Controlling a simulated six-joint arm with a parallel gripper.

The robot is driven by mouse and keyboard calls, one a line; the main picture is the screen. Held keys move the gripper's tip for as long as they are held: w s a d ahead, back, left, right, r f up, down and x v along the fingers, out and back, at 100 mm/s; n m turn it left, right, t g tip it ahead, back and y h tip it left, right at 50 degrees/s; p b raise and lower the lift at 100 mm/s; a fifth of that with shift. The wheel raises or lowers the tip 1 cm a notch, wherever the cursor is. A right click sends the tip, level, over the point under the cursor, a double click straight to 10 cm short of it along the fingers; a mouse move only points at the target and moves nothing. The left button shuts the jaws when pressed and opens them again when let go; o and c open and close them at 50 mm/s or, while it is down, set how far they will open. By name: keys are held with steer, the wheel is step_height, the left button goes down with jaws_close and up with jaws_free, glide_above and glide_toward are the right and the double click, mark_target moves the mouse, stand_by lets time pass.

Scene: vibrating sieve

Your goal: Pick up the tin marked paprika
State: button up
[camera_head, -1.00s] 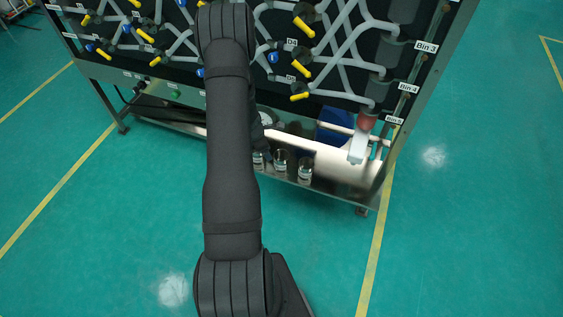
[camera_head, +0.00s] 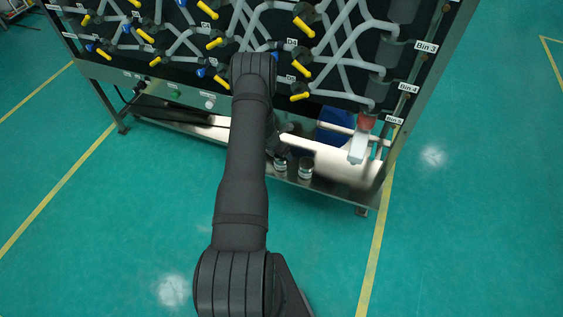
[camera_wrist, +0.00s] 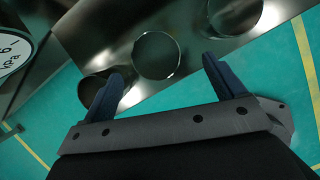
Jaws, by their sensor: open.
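Two small tins, a left one (camera_head: 280,166) and a right one (camera_head: 305,169), stand on the steel shelf of the rig in the head view. Their pale labels are too small to read, so I cannot tell which is paprika. In the wrist view, round rims show from above: one (camera_wrist: 156,55) lies between my fingers in the picture, one (camera_wrist: 235,14) is beyond the right finger, and one (camera_wrist: 91,90) is partly hidden by the left finger. My gripper (camera_wrist: 168,76) is open, with nothing visibly held. In the head view my arm largely hides it.
The steel shelf (camera_head: 335,193) runs along the foot of the rig, with its front edge close to the tins. Pipes and yellow valve handles (camera_head: 301,97) hang above. A pale outlet (camera_head: 357,148) with a red collar hangs to the right. Green floor in front is clear.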

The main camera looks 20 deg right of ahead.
mark_target(281, 164)
steer(key=shift+w+a+x, duration=0.1)
steer(key=shift+x, duration=1.05)
steer(key=shift+w+a+x, duration=0.1)
steer(key=shift+w+x, duration=0.05)
steer(key=shift+x, duration=1.05)
steer(key=shift+w+a+x, duration=0.1)
steer(key=shift+x, duration=1.05)
steer(key=c, duration=1.1)
